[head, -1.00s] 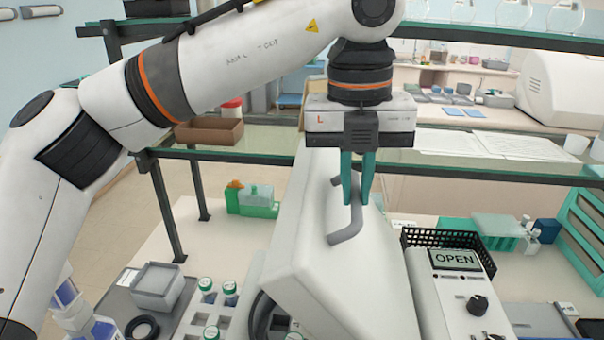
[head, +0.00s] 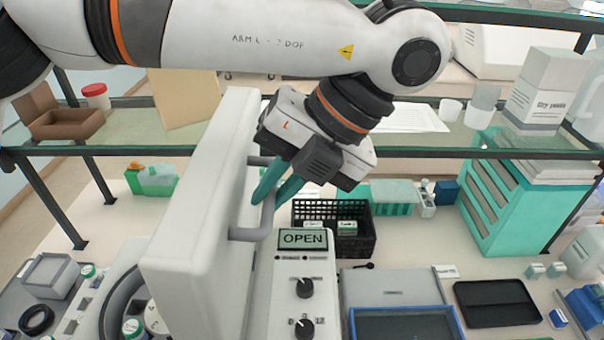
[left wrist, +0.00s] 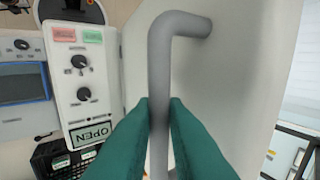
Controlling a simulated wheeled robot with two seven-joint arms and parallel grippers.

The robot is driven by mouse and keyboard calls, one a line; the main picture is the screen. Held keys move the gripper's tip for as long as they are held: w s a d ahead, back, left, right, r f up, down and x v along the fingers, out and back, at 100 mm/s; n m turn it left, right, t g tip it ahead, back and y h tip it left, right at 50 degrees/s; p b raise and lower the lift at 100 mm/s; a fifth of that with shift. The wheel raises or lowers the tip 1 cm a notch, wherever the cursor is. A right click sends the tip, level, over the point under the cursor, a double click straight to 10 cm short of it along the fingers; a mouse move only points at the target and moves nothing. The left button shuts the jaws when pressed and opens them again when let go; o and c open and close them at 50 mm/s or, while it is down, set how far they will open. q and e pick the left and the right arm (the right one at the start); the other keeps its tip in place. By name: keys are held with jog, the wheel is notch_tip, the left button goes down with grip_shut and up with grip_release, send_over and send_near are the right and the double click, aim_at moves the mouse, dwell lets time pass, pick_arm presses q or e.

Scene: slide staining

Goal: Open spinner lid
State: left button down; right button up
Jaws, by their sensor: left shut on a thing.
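The spinner lid (head: 205,215) is a thick white panel standing raised, close to upright, in the head view. Its grey bar handle (head: 255,233) faces right; it also runs down the middle of the left wrist view (left wrist: 160,80). My left gripper (head: 267,196) is shut on the handle, with a green finger on each side of it. The spinner's control panel (head: 303,290) has knobs and a display (head: 302,239) reading "OPEN". The spinner's round chamber (head: 125,305) shows partly at left behind the lid. My right gripper is not in view.
A black basket (head: 335,235) stands behind the panel. A blue-framed tray (head: 405,322) and a dark tray (head: 497,304) lie at right. A glass shelf (head: 420,150) crosses behind my left arm. A teal drawer rack (head: 520,205) stands at back right.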

pick_arm(q)
jog(key=shift+s+d+f, duration=0.1)
jog(key=shift+f, duration=0.35)
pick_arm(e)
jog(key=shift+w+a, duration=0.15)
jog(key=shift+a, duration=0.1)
pick_arm(q)
jog(key=c, duration=1.6)
grip_release()
jog(key=shift+o, duration=0.7)
jog(key=shift+d, duration=0.15)
jog(key=p+v, duration=0.1)
jog(key=v, duration=1.1)
jog(key=shift+d, duration=0.25)
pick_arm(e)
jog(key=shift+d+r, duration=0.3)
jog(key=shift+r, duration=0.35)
